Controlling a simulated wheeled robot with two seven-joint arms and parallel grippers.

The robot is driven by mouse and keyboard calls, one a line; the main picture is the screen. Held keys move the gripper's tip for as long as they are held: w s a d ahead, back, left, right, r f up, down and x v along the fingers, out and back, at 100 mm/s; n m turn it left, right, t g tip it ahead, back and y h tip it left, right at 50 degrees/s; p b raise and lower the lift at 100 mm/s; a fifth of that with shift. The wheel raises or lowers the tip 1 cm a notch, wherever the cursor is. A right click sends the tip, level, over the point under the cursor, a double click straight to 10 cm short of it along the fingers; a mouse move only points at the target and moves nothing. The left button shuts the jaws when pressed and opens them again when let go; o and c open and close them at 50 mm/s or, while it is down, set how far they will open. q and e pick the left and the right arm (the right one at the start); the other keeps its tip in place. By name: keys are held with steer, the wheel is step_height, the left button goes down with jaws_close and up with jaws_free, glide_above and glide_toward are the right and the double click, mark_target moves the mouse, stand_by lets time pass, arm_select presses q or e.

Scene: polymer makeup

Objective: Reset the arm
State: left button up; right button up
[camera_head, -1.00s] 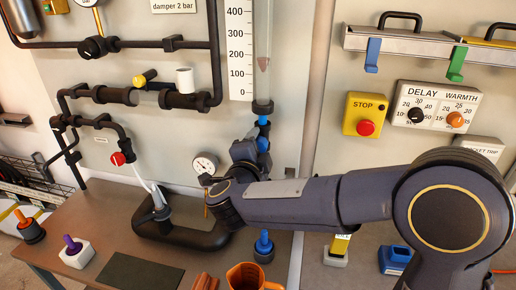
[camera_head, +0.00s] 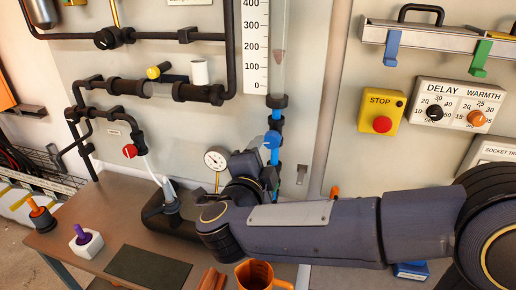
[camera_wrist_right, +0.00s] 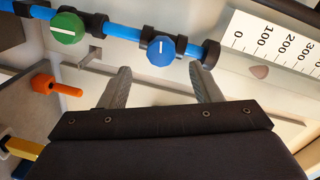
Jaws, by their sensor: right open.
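My right arm comes in from the right in the head view, its gripper (camera_head: 262,168) pointing at the wall panel just below a blue knob (camera_head: 272,139). The wrist hides part of the gripper there. In the right wrist view the two grey fingers of the right gripper (camera_wrist_right: 161,86) stand wide apart with nothing between them. The blue knob (camera_wrist_right: 160,52) on a blue pipe lies beyond the fingertips, apart from them. A green knob (camera_wrist_right: 68,28) is on the same pipe to the left. My left gripper is not in view.
A pressure gauge (camera_head: 216,158) and black piping are close left of the gripper. An orange jug (camera_head: 258,275) stands on the bench below the arm. A yellow stop box (camera_head: 381,112) and a dial box (camera_head: 458,105) are on the right panel. A dark mat (camera_head: 148,268) lies bare.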

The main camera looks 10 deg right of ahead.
mark_target(278, 144)
steer(key=d+r+n+y, duration=0.1)
steer(key=y, duration=0.1)
steer(key=d+n+t+y, duration=0.1)
steer(key=n+y, duration=0.1)
steer(key=w+d+r+n+y, duration=0.1)
steer(key=n+y, duration=0.1)
steer(key=shift+w+d+r+t+y, duration=0.1)
steer(key=shift+d+r+t+y, duration=0.2)
steer(key=shift+r+t, duration=0.1)
steer(key=s+d+f+n+g+y, duration=0.1)
steer(key=s+d+f+n+g, duration=0.2)
steer(key=s+f, duration=0.3)
steer(key=s+d+f+n+g+y, duration=0.1)
steer(key=s+d+f+n+g, duration=0.2)
steer(key=s, duration=0.8)
steer(key=s+d+f+n+g+y, duration=0.1)
steer(key=s+d+f+n+g, duration=0.2)
steer(key=s+f, duration=0.6)
steer(key=n+g, duration=0.2)
steer(key=n, duration=0.1)
steer(key=shift+d+f+g+y, duration=0.15)
steer(key=shift+f+g+y, duration=0.1)
steer(key=shift+g+y, duration=0.15)
